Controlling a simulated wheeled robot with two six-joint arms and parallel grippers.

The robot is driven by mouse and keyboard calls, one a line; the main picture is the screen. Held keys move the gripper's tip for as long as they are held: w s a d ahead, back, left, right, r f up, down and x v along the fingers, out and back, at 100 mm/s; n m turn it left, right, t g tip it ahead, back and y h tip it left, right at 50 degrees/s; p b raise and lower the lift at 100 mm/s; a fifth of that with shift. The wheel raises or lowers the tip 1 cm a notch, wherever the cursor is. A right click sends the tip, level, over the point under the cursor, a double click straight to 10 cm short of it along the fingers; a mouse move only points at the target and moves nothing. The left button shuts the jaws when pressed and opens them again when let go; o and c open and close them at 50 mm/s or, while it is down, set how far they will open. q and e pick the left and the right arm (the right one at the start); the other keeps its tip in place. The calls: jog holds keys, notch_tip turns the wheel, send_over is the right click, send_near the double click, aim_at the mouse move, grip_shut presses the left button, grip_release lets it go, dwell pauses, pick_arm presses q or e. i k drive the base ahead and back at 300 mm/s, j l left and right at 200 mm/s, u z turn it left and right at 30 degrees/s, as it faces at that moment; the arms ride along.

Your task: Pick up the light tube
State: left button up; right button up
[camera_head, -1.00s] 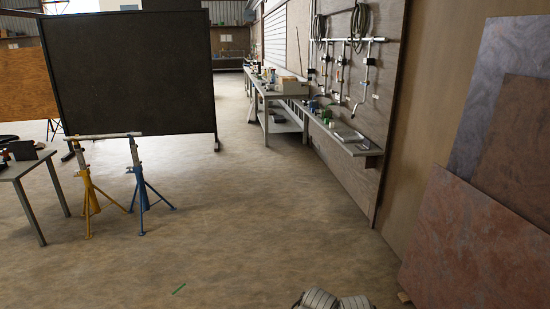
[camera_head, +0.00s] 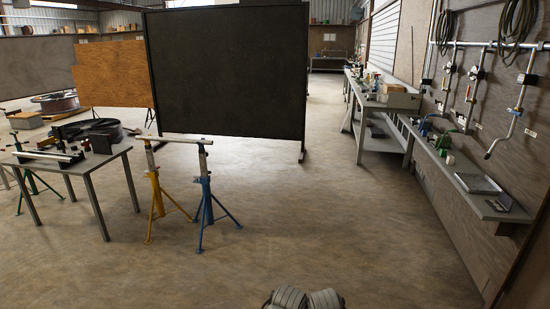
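A pale tube (camera_head: 180,139) lies level across the tops of two support stands, in the left half of the head view. One end rests on a yellow stand (camera_head: 156,190), the other on a blue stand (camera_head: 205,190). The tube is well ahead of me, across open floor. Neither of my grippers shows; only grey rounded parts, which look like mine, show at the bottom edge. Nothing is seen touching the tube except the stands.
A table (camera_head: 88,166) with tools and dark parts stands left of the stands. A large black panel (camera_head: 228,70) stands behind them. A workbench and wall shelf (camera_head: 470,182) run along the right. The floor (camera_head: 330,220) between is clear.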

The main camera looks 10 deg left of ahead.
aim_at(207, 143)
jog(key=i+j+u, duration=0.1)
jog(key=i+u, duration=0.25)
jog(key=i, duration=0.15)
jog(key=i+u, duration=0.4)
jog(key=i+l+u, duration=0.35)
jog(key=i, duration=0.2)
jog(key=i+j+u, duration=0.1)
jog(key=i, duration=0.35)
jog(key=i+j+u, duration=0.1)
jog(key=i, duration=0.35)
jog(key=i+j+z, duration=0.2)
jog(key=i, duration=0.25)
jog(key=i+j+z, duration=0.2)
jog(key=i+j, duration=0.2)
